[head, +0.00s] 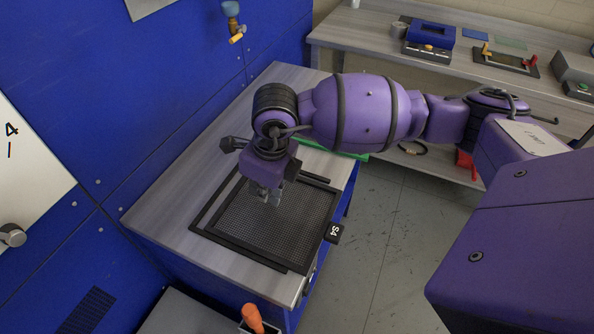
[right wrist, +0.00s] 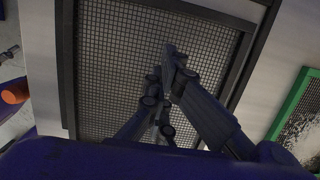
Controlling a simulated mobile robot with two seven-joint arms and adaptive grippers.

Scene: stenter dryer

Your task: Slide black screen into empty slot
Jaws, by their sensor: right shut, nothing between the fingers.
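The black screen (head: 300,232), a dark mesh in a black frame with an "S4" tag (head: 334,232) at its right side, lies flat on the grey worktop. It also fills much of the right wrist view (right wrist: 110,85). My right gripper (head: 266,198) points down over the screen's mesh. It is shut and empty, and its closed fingertips show in the right wrist view (right wrist: 174,62). I cannot tell whether the tips touch the mesh. My left gripper is out of view. I cannot make out an empty slot in these views.
A green-framed screen (right wrist: 295,115) lies beside the black one, partly behind my arm in the head view. A blue machine wall (head: 120,90) stands at the left. An orange handle (head: 252,318) is at the worktop's front. A back bench (head: 360,25) holds several tools.

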